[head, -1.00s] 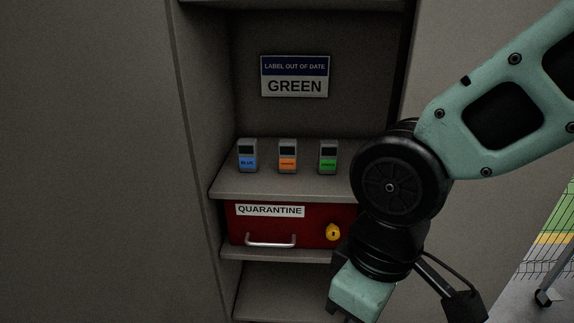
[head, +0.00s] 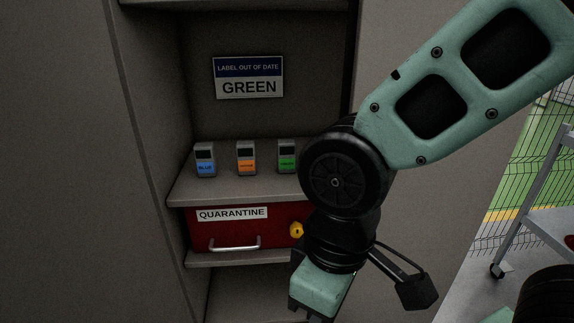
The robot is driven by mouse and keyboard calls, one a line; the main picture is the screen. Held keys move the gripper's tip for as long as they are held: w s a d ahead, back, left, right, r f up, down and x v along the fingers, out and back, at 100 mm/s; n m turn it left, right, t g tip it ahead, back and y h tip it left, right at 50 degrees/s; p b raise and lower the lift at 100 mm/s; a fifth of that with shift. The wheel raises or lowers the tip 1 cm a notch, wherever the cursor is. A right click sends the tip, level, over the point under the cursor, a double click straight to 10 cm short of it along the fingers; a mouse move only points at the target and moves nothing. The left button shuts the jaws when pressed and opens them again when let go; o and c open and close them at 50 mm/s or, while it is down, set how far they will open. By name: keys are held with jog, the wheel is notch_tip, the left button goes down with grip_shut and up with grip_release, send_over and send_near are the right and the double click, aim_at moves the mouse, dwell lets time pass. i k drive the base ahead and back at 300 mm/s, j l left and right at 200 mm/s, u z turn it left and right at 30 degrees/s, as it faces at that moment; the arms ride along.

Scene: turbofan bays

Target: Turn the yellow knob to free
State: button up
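The yellow knob (head: 296,230) is on the right part of the red quarantine drawer's front, just left of my arm. The red drawer (head: 275,234) carries a white QUARANTINE label (head: 232,213) and a silver handle (head: 235,246); it sits shut in the cabinet, its right end hidden behind my arm. My arm hangs in front of the cabinet at the right, with its wrist below and to the right of the knob. My gripper's fingers are not clearly visible; only the teal wrist housing shows at the bottom edge, apart from the knob in the picture.
Above the drawer, a shelf (head: 235,187) bears blue (head: 205,160), orange (head: 246,159) and green (head: 287,157) labelled devices. A sign (head: 248,78) on the back panel reads LABEL OUT OF DATE, GREEN. The cabinet's side wall (head: 65,160) stands at left. A trolley frame (head: 520,205) and fence are at right.

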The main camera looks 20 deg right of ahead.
aim_at(296, 228)
jog(key=j+z, duration=0.2)
jog(key=z, duration=0.2)
jog(key=k+j+z, duration=0.1)
jog(key=z, duration=0.3)
jog(key=k+j+z, duration=0.1)
jog(key=j+z, duration=0.25)
jog(key=k+z, duration=0.15)
jog(key=z, duration=0.25)
